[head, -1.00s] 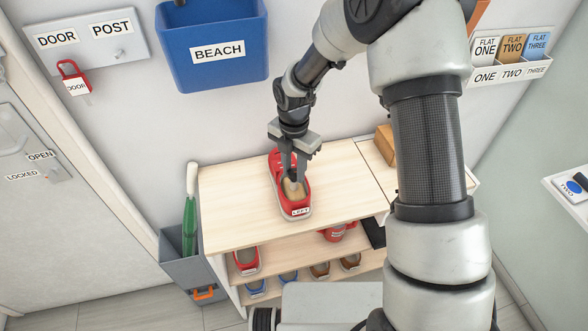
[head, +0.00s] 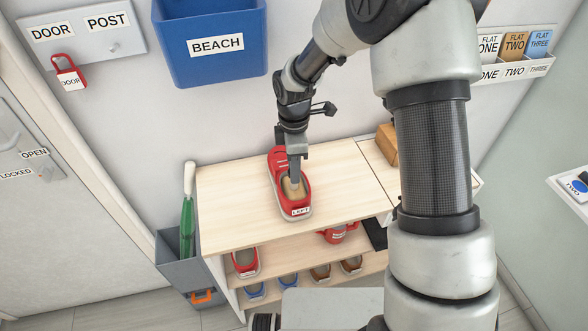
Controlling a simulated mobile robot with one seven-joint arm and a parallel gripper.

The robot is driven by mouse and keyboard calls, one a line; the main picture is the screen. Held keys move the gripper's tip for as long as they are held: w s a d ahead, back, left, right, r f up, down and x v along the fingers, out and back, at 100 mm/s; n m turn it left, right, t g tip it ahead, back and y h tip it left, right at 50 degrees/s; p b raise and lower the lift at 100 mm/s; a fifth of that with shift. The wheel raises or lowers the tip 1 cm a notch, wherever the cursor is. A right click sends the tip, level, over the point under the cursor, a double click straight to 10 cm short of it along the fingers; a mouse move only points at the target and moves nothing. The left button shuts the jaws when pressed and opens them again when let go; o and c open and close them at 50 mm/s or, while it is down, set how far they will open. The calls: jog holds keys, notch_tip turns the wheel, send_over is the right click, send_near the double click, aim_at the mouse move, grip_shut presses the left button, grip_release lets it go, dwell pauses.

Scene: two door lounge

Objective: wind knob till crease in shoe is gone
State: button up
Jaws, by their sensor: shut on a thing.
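A red shoe (head: 280,168) with a grey sole and a white tag reading LEFT stands on the pale wooden top of the shoe bench (head: 235,205). A tan insert (head: 293,188) shows in its opening. My gripper (head: 294,178) points down into the shoe's opening from above, its fingers shut on a small part there. That part, taken to be the knob, is hidden by the fingers. The shoe's upper is partly covered by my gripper, and I cannot tell whether a crease shows.
Lower shelves hold a red shoe (head: 245,262), several blue and brown shoes, and a red item (head: 338,232). A cardboard-brown block (head: 387,145) stands at the bench's back right. A grey bin (head: 180,262) with a green umbrella (head: 188,215) stands left. The bench top beside the shoe is clear.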

jog(key=m+b, duration=0.1)
jog(key=m, duration=0.3)
jog(key=shift+m+b, duration=0.45)
jog(key=shift+m, duration=1.55)
jog(key=o, duration=1)
notch_tip(320, 180, up, 18)
jog(key=shift+f+p, duration=0.25)
jog(key=shift+p, duration=0.15)
